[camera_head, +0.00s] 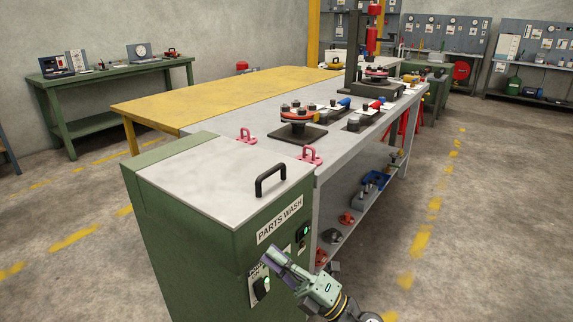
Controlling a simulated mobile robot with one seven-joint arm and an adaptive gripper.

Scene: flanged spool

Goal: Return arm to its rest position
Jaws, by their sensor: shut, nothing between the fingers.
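My gripper (284,262) is in the lower middle of the head view, at the end of my arm. It is shut and holds nothing. It is in front of the green parts-wash cabinet (185,248) in the picture and covers part of its front panel. I cannot tell how far it is from the panel. A round red-rimmed part with dark knobs (297,115) stands on a dark base plate on the grey workbench (235,118), well behind my gripper.
The cabinet's lid has a black handle (270,180). Pink clamps (310,155) sit at the bench's near end. A press with a red column (373,30) stands farther back. The lower shelf (345,225) holds several parts. The floor (490,220) at right is clear.

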